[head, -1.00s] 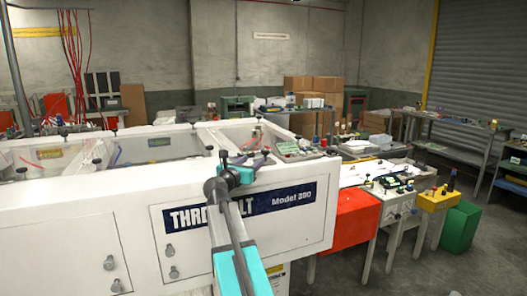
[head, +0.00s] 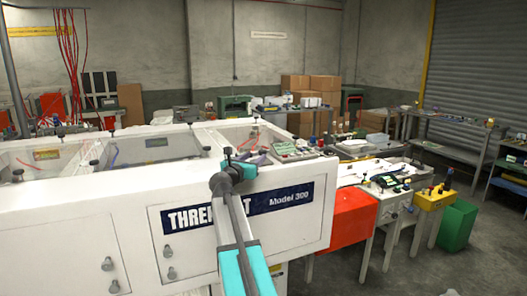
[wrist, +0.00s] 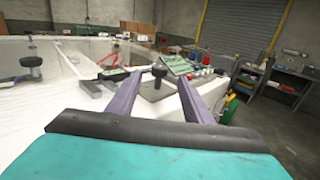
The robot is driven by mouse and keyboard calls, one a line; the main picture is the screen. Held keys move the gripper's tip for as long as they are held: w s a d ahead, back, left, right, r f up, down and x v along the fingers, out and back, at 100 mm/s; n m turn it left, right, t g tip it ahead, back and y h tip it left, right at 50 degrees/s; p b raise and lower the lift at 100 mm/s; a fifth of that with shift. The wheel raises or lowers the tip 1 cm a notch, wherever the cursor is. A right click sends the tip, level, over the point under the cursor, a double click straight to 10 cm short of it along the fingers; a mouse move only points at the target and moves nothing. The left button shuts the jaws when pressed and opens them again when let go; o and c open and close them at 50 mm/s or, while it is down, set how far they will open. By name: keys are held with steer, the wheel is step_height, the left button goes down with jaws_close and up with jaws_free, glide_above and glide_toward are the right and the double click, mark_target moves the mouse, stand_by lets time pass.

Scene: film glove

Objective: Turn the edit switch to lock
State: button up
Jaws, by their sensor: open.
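No part labelled as the edit switch can be read in these views. In the wrist view, a black round knob (wrist: 159,71) stands on a dark plate (wrist: 157,87) on the machine's white top, seen between my two purple fingers. My gripper (wrist: 160,79) is open, with nothing visible held between the fingers. In the head view, my gripper (head: 262,158) is over the front right part of the white machine (head: 100,200). The wrist hides part of the machine there, and I cannot tell whether the fingers touch anything.
A green-faced panel (head: 287,148) lies beyond the gripper on the machine top. Another black knob (wrist: 31,67) stands to the left in the wrist view. A red box (head: 350,222), a yellow box (head: 436,199) and a green bin (head: 458,225) are to the right. Bare floor lies at far right.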

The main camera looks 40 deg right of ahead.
mark_target(261, 152)
steer(key=shift+p+x, duration=0.9)
steer(key=shift+x, duration=3.75)
steer(key=shift+c, duration=0.4)
steer(key=c, duration=1)
